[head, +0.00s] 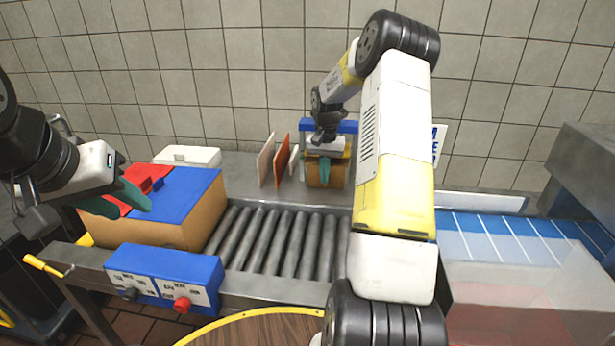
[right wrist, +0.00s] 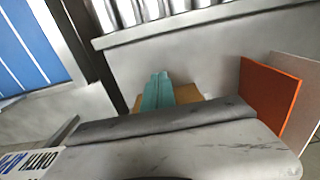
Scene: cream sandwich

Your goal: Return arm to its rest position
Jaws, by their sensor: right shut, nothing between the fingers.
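My right arm reaches up and away over the conveyor in the head view. Its gripper (head: 324,168) hangs at the back by a small brown box (head: 341,174) under a blue-topped frame (head: 346,127). In the right wrist view the two teal fingers of the right gripper (right wrist: 159,90) lie side by side, shut and empty, with a brown surface (right wrist: 186,94) behind them. I cannot tell whether they touch it. My left gripper (head: 122,196) is at the far left, by a larger brown box (head: 203,222) with a blue top. Its finger gap is unclear.
A roller conveyor (head: 280,241) runs across the middle, with a blue control box (head: 165,277) in front. A blue belt (head: 500,240) lies right. Orange (head: 281,159) and pale (head: 265,160) upright panels stand left of the right gripper. A red object (head: 143,188) rests on the large box.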

